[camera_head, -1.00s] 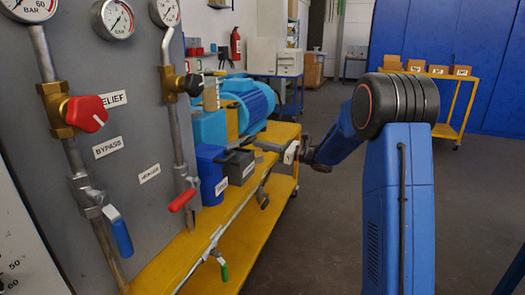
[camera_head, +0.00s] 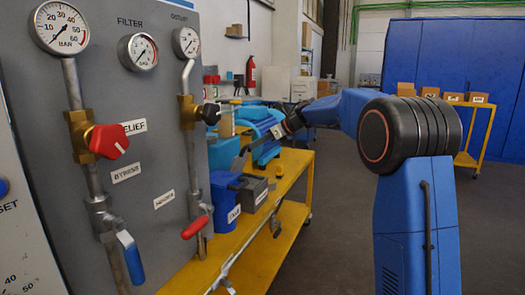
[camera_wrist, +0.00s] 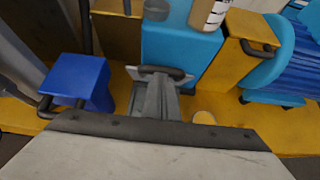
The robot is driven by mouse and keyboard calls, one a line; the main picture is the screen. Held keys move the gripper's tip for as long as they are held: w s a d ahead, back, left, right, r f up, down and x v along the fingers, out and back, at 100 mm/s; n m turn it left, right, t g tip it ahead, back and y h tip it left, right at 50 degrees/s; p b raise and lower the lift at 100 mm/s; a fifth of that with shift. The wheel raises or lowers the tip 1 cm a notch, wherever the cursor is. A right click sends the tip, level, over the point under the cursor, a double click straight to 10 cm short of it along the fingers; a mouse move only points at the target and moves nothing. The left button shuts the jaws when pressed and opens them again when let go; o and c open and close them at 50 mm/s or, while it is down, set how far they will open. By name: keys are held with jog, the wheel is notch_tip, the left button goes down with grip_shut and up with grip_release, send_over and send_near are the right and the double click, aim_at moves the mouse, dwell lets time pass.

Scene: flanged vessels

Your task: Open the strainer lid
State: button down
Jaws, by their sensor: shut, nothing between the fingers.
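I cannot pick out the strainer lid for certain, because the small labels are unreadable. A blue box (camera_head: 226,199) and a dark grey box (camera_head: 255,193) stand side by side on the yellow bench. The blue box also shows at left in the wrist view (camera_wrist: 77,80), with a dark handle on its near side. My gripper (camera_head: 241,160) is shut and empty, pointing down-left above these boxes. Its fingers show in the middle of the wrist view (camera_wrist: 155,100). No contact with either box is visible. My gripper's body hides what lies low in the wrist view.
A grey panel (camera_head: 165,150) with gauges, a red knob (camera_head: 109,142) and a red lever (camera_head: 195,227) stands left of the bench. A teal block (camera_wrist: 180,50) and a blue motor (camera_wrist: 285,75) lie beyond my gripper. The floor (camera_head: 335,210) right of the bench is clear.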

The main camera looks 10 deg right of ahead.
jog(key=w+a+r, duration=0.3)
jog(key=w+a, duration=0.3)
jog(key=a, duration=0.2)
dwell(0.4)
jog(key=shift+a+r, duration=0.1)
jog(key=shift+s, duration=0.1)
